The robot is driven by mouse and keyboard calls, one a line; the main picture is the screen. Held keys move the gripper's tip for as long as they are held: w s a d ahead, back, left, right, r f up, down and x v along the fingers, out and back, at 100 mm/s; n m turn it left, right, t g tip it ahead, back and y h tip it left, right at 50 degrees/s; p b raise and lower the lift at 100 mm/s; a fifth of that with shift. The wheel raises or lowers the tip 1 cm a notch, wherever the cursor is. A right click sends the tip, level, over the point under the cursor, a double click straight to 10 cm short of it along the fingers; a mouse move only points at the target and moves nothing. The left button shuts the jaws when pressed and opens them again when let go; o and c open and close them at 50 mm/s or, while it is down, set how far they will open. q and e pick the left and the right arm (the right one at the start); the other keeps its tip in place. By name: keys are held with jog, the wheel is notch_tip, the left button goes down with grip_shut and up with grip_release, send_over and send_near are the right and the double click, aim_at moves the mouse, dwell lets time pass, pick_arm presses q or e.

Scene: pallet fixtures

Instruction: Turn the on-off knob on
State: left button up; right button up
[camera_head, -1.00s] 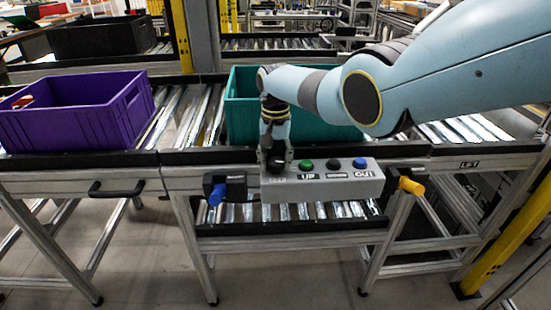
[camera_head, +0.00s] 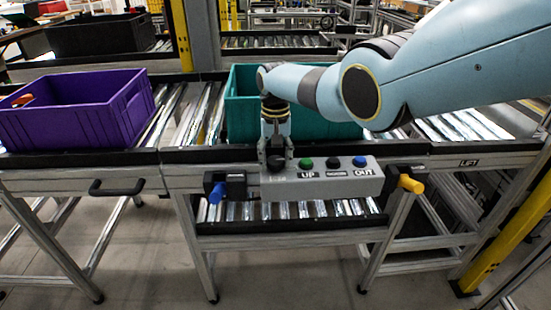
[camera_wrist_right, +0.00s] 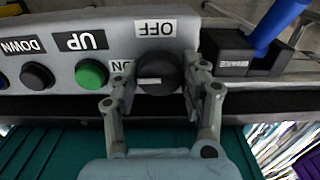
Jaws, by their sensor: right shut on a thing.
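The on-off knob (camera_wrist_right: 163,68) is a round black dial with a white mark. It is on the grey control box (camera_head: 338,187), at the box's left end in the head view. In the wrist view the OFF label (camera_wrist_right: 156,28) is above the knob and the ON label (camera_wrist_right: 121,67) is at its left, partly covered by a finger. The white mark lies roughly level, towards the ON side. My right gripper (camera_head: 275,158) is shut on the knob, one finger on each side; it also shows in the wrist view (camera_wrist_right: 160,73). My left gripper is not in view.
Green (camera_head: 306,163), black (camera_head: 333,162) and blue (camera_head: 359,161) buttons sit right of the knob. A blue-handled lever (camera_head: 216,194) and a yellow-handled one (camera_head: 411,185) flank the box. A teal crate (camera_head: 240,105) and a purple crate (camera_head: 70,120) stand on the rollers behind.

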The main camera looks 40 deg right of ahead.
aim_at(275, 159)
jog(key=o, duration=1.2)
jog(key=shift+r, duration=0.1)
notch_tip(275, 159, up, 12)
jog(key=shift+f, duration=0.1)
